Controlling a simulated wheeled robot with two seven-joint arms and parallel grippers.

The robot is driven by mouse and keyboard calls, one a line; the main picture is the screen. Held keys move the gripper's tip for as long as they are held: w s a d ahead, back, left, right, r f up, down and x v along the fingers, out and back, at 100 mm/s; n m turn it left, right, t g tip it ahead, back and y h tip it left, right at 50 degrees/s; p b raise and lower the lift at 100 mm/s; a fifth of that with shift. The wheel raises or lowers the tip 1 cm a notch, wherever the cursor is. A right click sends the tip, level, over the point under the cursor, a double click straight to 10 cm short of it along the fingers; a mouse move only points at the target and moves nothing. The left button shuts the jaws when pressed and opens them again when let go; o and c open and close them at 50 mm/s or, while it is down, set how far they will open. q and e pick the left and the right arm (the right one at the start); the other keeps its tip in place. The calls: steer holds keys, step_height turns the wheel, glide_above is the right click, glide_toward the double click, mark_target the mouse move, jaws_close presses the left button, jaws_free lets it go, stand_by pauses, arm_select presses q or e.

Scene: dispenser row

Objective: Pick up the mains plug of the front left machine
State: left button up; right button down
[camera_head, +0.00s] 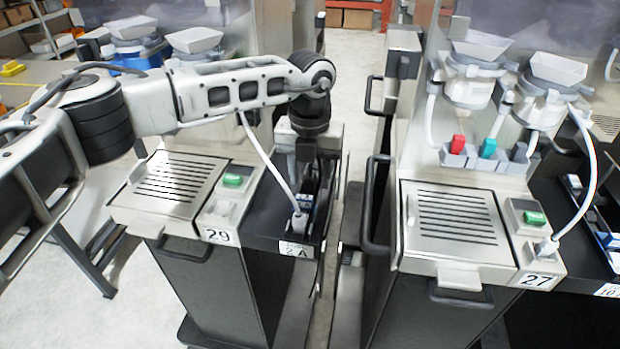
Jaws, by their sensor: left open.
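The front left machine (172,190), numbered 29, has a slatted tray and a green switch (233,180). A white cable (262,150) runs down from it to a light grey plug (298,222) at the front end of the black side shelf, by a label ending in A. My left gripper (309,188) points down over this shelf, behind the plug and apart from it in the picture. It is open, with nothing seen between its dark fingers. The wrist partly hides the fingers and the shelf behind. My right gripper is not in view.
Machine 27 (455,215) stands to the right with its own cable plugged in beside its green switch (534,218). Black handles (368,205) stick out into the narrow gap between the machines.

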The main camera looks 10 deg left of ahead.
arm_select(q)
steer(key=shift+f, duration=0.35)
jaws_close()
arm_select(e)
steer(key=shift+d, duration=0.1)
arm_select(q)
steer(key=shift+r, duration=0.1)
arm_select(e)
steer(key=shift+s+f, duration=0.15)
arm_select(q)
steer(key=shift+r+b, duration=0.4)
steer(key=shift+r, duration=0.2)
steer(key=s+d+r+b, duration=0.2)
steer(key=s+r+b, duration=0.2)
steer(key=s+r, duration=0.7)
steer(key=s, duration=0.2)
steer(key=shift+s+d+r, duration=0.25)
steer(key=shift+s+r, duration=0.1)
steer(key=shift+s, duration=0.05)
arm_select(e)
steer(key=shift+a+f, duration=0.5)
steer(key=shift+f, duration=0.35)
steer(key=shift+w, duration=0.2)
